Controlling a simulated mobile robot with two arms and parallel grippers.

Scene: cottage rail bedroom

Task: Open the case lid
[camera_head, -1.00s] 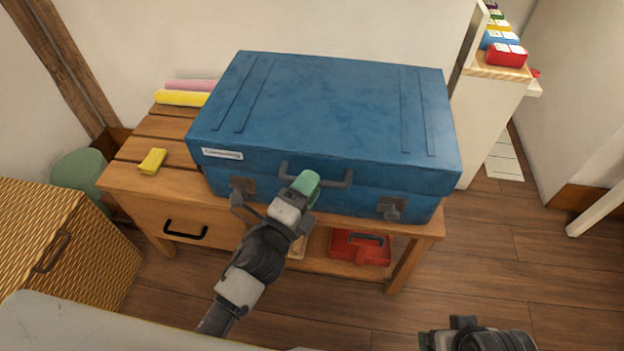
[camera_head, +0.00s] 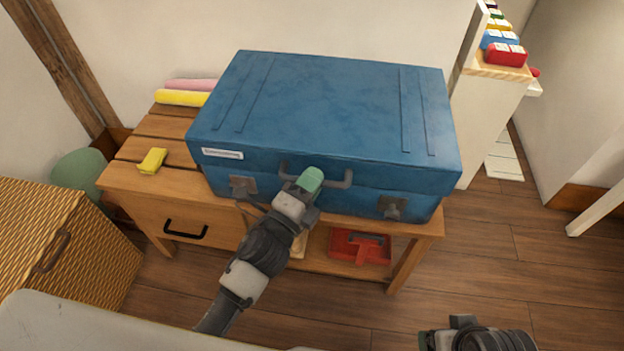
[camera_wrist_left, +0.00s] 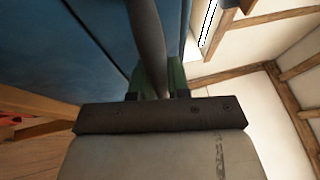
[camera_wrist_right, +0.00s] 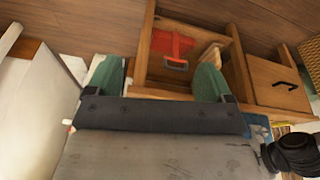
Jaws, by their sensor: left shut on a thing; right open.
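The blue case (camera_head: 325,105) lies flat on a wooden bench with its lid down. Its dark handle (camera_head: 340,180) is on the front face, between two metal latches, the left one (camera_head: 243,186) and the right one (camera_head: 392,207). My left gripper (camera_head: 310,180) is at the front of the case and shut on the handle. In the left wrist view the dark handle bar (camera_wrist_left: 148,45) runs between the green fingers. My right gripper (camera_wrist_right: 163,82) is open and empty; in the head view only part of the right arm shows at the bottom right.
The wooden bench (camera_head: 130,180) holds a yellow block (camera_head: 152,161) and pink and yellow rolls (camera_head: 182,98). A red tray (camera_head: 360,247) sits on its lower shelf. A wicker chest (camera_head: 40,235) stands at left, a white shelf (camera_head: 490,115) at right.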

